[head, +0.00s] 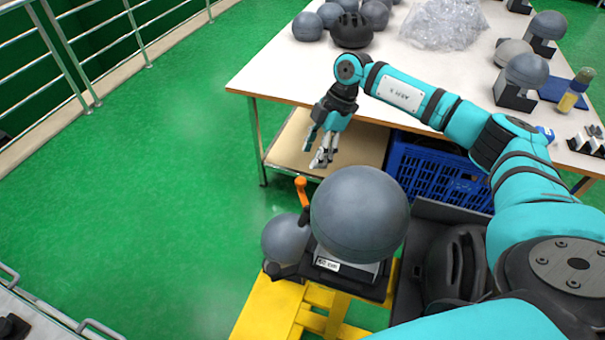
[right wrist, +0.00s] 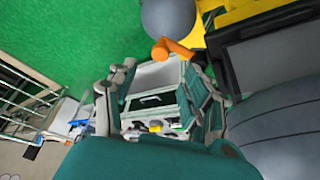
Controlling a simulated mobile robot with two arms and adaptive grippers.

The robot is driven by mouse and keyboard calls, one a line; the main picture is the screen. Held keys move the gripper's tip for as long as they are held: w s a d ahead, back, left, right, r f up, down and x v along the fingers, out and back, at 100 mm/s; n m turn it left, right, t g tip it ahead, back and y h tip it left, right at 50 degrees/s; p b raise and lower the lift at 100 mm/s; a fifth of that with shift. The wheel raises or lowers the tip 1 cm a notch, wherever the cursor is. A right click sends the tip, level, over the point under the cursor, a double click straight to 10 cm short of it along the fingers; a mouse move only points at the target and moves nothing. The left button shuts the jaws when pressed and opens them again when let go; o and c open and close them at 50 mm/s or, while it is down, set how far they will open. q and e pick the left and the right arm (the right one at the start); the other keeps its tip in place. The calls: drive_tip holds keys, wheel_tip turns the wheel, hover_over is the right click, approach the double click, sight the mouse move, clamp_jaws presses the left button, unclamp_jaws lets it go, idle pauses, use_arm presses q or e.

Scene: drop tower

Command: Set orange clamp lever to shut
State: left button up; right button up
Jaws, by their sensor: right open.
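The orange clamp lever (head: 302,193) stands roughly upright beside the large grey ball (head: 360,215), on its left, on the yellow stand. In the right wrist view the lever (right wrist: 174,48) lies just beyond my fingertips, toward the top of the picture. My right gripper (head: 321,158) hangs above and beyond the lever, apart from it. In the right wrist view its two fingers (right wrist: 157,80) are spread with nothing held between them. The lever's lower end and pivot are partly hidden by the ball. My left gripper is not in view.
A smaller grey ball (head: 285,239) sits left of the lever on the yellow stand (head: 272,308). A white-topped table (head: 285,70) with several balls stands behind. A blue crate (head: 435,172) sits under it. Green floor (head: 150,190) at left is open.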

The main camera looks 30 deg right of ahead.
sight(301, 180)
drive_tip(key=x, duration=0.5)
drive_tip(key=shift+s+a+f+p, duration=0.1)
drive_tip(key=shift+a+f+p, duration=0.1)
drive_tip(key=shift+p, duration=0.2)
drive_tip(key=shift+x, duration=1)
drive_tip(key=shift+a+f, duration=0.15)
drive_tip(key=shift+f, duration=0.35)
drive_tip(key=c, duration=0.4)
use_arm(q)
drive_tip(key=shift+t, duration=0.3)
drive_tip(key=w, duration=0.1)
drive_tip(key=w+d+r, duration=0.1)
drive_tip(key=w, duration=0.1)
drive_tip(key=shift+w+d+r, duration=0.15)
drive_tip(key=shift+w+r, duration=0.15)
use_arm(e)
clamp_jaws()
